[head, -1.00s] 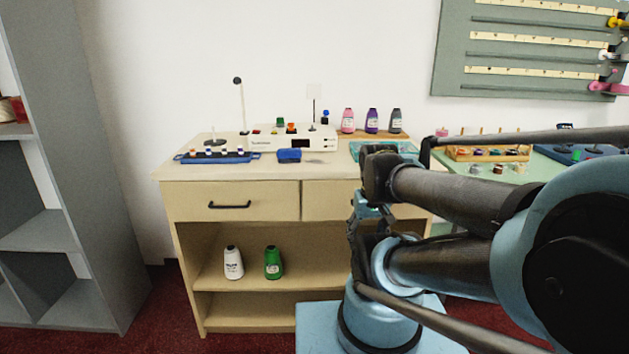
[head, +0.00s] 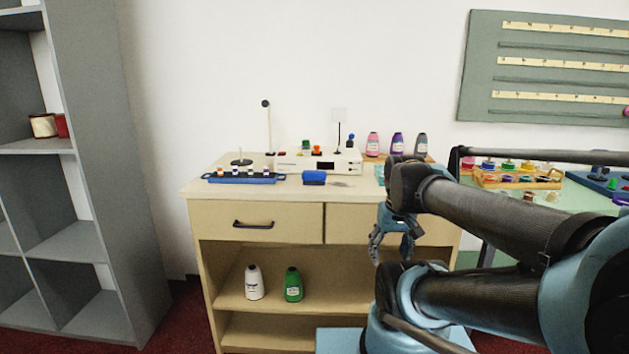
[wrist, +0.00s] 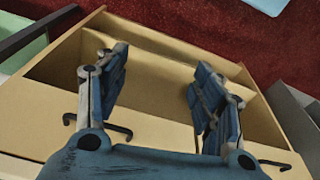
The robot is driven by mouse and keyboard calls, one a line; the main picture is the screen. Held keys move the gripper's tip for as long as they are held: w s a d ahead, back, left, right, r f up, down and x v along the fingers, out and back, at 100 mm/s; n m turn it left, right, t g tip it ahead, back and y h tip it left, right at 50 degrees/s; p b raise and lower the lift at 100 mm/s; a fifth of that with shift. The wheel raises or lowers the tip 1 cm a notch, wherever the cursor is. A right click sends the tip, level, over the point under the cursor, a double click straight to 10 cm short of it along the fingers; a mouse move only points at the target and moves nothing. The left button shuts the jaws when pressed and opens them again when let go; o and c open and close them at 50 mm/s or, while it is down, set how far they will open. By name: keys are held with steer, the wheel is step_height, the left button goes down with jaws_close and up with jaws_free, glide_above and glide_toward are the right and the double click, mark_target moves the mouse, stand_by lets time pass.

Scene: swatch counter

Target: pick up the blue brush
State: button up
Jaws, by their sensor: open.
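The blue brush (head: 314,178) lies on the counter top near its front edge, with a pale part extending to its right. My gripper (head: 391,249) hangs in front of the counter's right drawer, below the level of the top and to the right of the brush. In the wrist view my gripper (wrist: 160,95) shows two fingers spread apart with nothing between them. The counter's open shelf and drawer handles lie beyond the fingers there. The brush does not show in the wrist view.
A blue tray (head: 243,178) with small spools sits left of the brush. A white machine (head: 318,163) stands behind it. Several bottles (head: 397,144) stand at the back right. A grey shelf unit (head: 105,150) stands at the left. White and green bottles (head: 293,284) stand on the lower shelf.

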steer(key=w+a+r+n, duration=0.35)
steer(key=w+r, duration=0.45)
steer(key=r, duration=0.3)
step_height(320, 180, up, 17)
steer(key=n+g, duration=0.2)
steer(key=n, duration=1.1)
glide_above(314, 171)
steer(key=f, duration=1.6)
steer(key=shift+s+d+f, duration=0.1)
steer(key=shift+s+f, duration=0.1)
steer(key=shift+f, duration=0.1)
steer(key=shift+f, duration=0.2)
steer(key=c, duration=1.3)
steer(key=shift+o, duration=0.2)
steer(key=shift+r, duration=0.1)
step_height(314, 171, up, 10)
steer(key=shift+r, duration=0.15)
